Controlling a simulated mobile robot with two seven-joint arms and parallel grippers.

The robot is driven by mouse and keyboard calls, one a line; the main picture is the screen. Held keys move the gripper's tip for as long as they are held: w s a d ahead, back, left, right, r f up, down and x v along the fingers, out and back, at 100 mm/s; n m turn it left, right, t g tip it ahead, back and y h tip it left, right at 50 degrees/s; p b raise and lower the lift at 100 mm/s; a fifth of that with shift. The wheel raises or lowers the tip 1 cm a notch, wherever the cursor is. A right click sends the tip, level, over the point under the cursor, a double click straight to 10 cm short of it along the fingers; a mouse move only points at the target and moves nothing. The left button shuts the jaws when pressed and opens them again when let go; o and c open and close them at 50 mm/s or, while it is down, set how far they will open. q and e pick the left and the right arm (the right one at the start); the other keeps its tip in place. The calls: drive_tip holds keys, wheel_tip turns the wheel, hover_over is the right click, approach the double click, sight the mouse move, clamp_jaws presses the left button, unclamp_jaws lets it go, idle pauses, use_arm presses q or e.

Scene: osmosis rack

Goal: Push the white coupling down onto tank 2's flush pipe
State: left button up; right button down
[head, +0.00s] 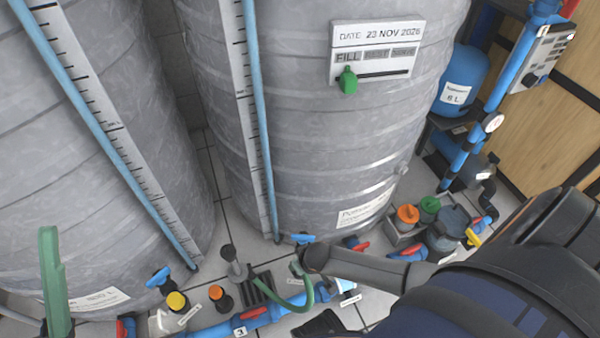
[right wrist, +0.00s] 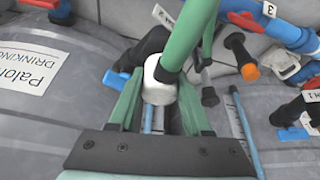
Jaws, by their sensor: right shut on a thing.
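The white coupling (right wrist: 159,80) is between the green fingers of my right gripper (right wrist: 160,98) in the right wrist view, and the gripper is shut on it. A green hose (right wrist: 186,42) runs away from the coupling; its curve also shows in the head view (head: 303,300). A black pipe part (right wrist: 150,47) shows just behind the coupling. I cannot tell whether it is the flush pipe or whether the coupling touches it. In the head view my right gripper (head: 299,268) is near the foot of the middle grey tank (head: 310,150), small and partly hidden.
A second grey tank (head: 70,190) stands at the left, with an upright green part (head: 52,280) before it. Blue pipes with red-handled valves (head: 250,314) run low across the front. Orange- and green-topped canisters (head: 408,214) and a blue vessel (head: 462,82) stand right.

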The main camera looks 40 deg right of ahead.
use_arm(q)
drive_tip(key=shift+f, duration=0.3)
use_arm(e)
drive_tip(key=shift+f, duration=0.35)
drive_tip(key=shift+c, duration=1.3)
unclamp_jaws()
drive_tip(key=shift+r, duration=0.2)
use_arm(q)
wheel_tip(320, 180, up, 8)
drive_tip(key=m+p, duration=0.1)
drive_tip(key=p, duration=0.6)
drive_tip(key=shift+w+a+f+n+t+y, duration=0.1)
drive_tip(key=shift+w+a+f+n+y, duration=0.1)
drive_tip(key=shift+w+f+n+y, duration=0.4)
drive_tip(key=shift+w+a+f+n+t+y, duration=0.1)
drive_tip(key=shift+w+a+f+n+y, duration=0.25)
drive_tip(key=shift+f+y, duration=0.35)
drive_tip(key=shift+w+a+f+n+t+y, duration=0.1)
drive_tip(key=shift+w+f+n+y, duration=0.25)
drive_tip(key=shift+f+n+y, duration=0.35)
use_arm(e)
drive_tip(key=v, duration=1.2)
drive_tip(key=shift+s, duration=0.15)
use_arm(q)
drive_tip(key=shift+h, duration=0.3)
